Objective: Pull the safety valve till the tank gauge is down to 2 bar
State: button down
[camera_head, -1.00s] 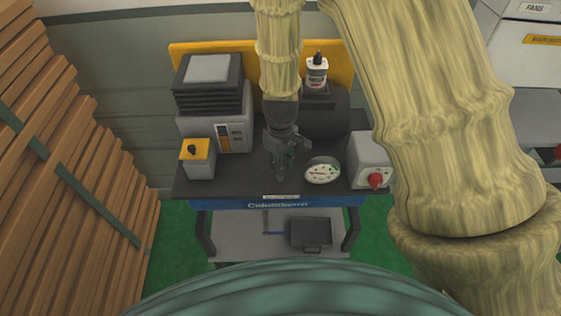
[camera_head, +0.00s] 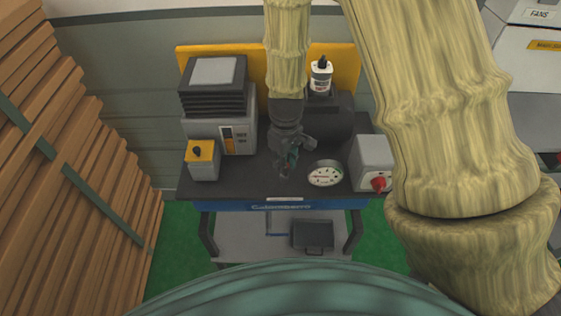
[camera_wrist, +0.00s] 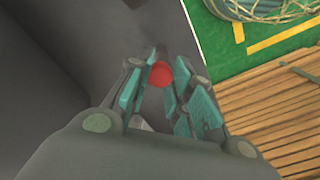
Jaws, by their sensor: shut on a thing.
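The tank gauge (camera_head: 324,174) is a round white dial at the bench's front, right of my gripper. Its red needle points to the left, but the numbers are too small to read. My gripper (camera_head: 287,166) points down over the bench just left of the gauge. In the wrist view, a red round piece (camera_wrist: 159,74), which I take for the safety valve, sits between the fingertips, and my gripper is shut on it. My gripper hides the valve in the head view. The dark tank (camera_head: 336,122) lies behind the gauge.
A grey box with a red knob (camera_head: 378,184) stands right of the gauge. A yellow-topped box (camera_head: 201,151) and a grey machine (camera_head: 215,95) stand on the left. A white bottle (camera_head: 320,78) stands behind. Stacked wooden slats (camera_head: 70,190) flank the bench's left.

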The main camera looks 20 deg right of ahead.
jog(key=c, duration=1.2)
grip_release()
jog(key=shift+r, duration=0.1)
notch_tip(320, 180, up, 12)
jog(key=shift+a, duration=0.1)
